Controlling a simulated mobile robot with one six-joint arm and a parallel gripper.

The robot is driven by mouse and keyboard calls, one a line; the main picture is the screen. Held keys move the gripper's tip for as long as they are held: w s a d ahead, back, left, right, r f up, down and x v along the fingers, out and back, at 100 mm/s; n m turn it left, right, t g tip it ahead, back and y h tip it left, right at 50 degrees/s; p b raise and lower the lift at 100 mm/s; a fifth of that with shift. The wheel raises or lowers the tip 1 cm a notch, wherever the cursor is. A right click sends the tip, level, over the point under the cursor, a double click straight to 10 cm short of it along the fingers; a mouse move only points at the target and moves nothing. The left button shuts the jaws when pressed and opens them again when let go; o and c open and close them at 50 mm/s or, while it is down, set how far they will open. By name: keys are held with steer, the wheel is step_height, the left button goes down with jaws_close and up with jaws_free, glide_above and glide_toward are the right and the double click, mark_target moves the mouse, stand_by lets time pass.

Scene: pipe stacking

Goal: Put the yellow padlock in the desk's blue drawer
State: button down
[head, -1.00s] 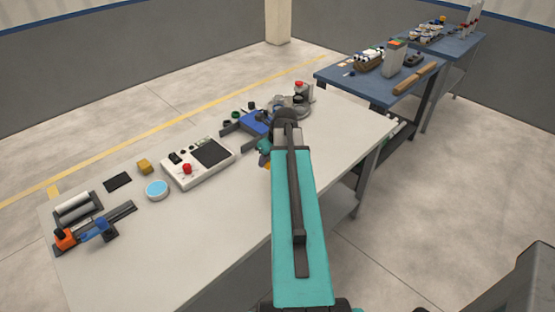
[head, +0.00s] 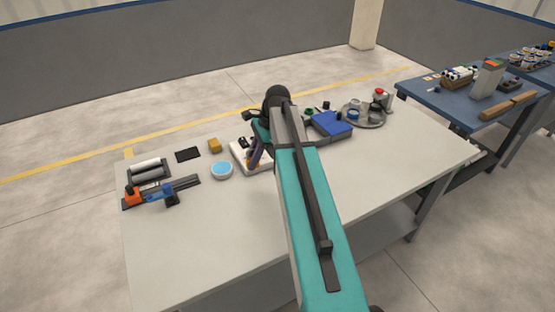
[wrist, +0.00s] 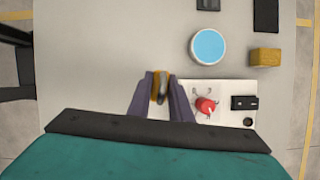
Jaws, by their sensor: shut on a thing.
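My gripper (wrist: 160,92) is shut on the yellow padlock (wrist: 160,82), whose grey shackle shows between the fingers in the wrist view. In the head view my gripper (head: 254,158) hangs over the white control box (head: 238,158), and the padlock is too small there to make out well. The wrist view shows the padlock beside the box's red knob. A blue box-shaped thing (head: 332,124) stands right of my arm in the head view; I cannot tell whether it is a drawer. No clear drawer front shows.
A blue-topped round tin (head: 221,170), a mustard block (head: 215,146) and a black pad (head: 188,154) lie left of my gripper. An orange-and-blue clamp (head: 160,190) is at the left end. A round tray (head: 364,116) stands right. The table's front (head: 230,235) is clear.

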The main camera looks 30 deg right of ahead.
steer(key=a+r+n+g, duration=0.2)
steer(key=a+n, duration=0.3)
steer(key=a, duration=0.3)
steer(key=a+r+n+g, duration=0.1)
steer(key=a+r+n, duration=0.1)
steer(key=a+n, duration=0.3)
steer(key=a, duration=0.4)
steer(key=shift+w+r+g+h+b, duration=0.25)
steer(key=shift+w+g+h+b, duration=0.15)
